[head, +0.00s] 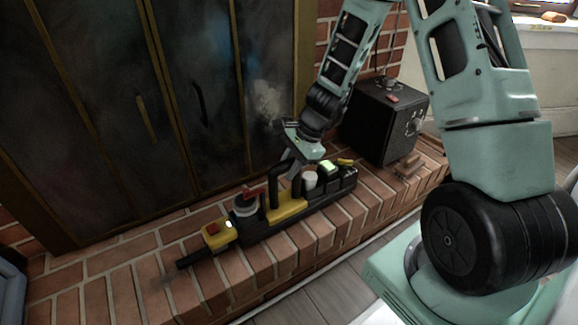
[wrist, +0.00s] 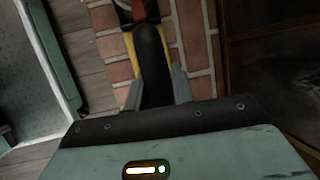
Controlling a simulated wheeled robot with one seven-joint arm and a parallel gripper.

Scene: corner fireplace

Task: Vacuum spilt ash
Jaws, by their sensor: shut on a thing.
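A black and yellow vacuum (head: 287,210) lies along the brick hearth. It has a red button and small white light near its nozzle, a red knob on a grey round part, and a lit green panel at its far end. Its black nozzle (head: 190,260) points to the lower left, close to a faint dark ash smudge (head: 163,281) on the bricks. My gripper (head: 288,166) reaches down to the black handle. In the wrist view my gripper (wrist: 158,88) is shut on the handle (wrist: 151,60), a finger on each side. The ash does not show there.
A black box (head: 377,122) with knobs stands on the hearth, right of the vacuum. Dark fireplace doors (head: 130,110) with brass frames rise behind. The hearth's front edge drops to a grey plank floor (head: 310,300). A blue object (head: 10,291) sits at lower left.

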